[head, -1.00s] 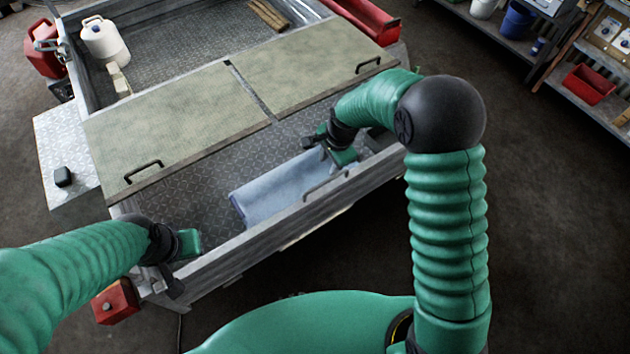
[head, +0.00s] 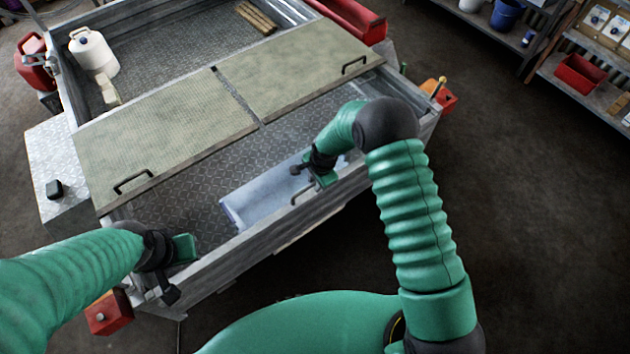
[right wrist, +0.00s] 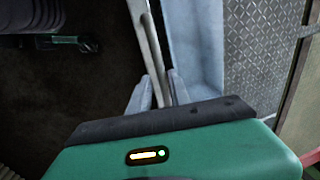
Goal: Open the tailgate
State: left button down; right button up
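The tailgate (head: 245,252) is the grey metal wall along the trailer's near side, upright. A bent bar handle (head: 303,192) stands at its top edge, right of the middle. My right gripper (head: 304,172) is over the tailgate by this handle. In the right wrist view its two fingers (right wrist: 158,90) are apart, with the end of the handle bar (right wrist: 147,45) between them; contact is not clear. My left gripper (head: 178,268) is at the tailgate's left end, beside the corner. Its fingers are too small and hidden to read.
A pale blue sheet (head: 255,195) lies on the bed behind the tailgate. Two greenish panels (head: 165,135) with handles cover the middle. Red lamp boxes stand at the left (head: 108,312) and right (head: 440,95) corners. Dark floor (head: 530,230) is clear at right.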

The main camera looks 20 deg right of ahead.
jog(key=shift+c, duration=1.2)
jog(key=shift+a, duration=0.1)
grip_shut()
jog(key=shift+a, duration=0.35)
jog(key=shift+a, duration=0.15)
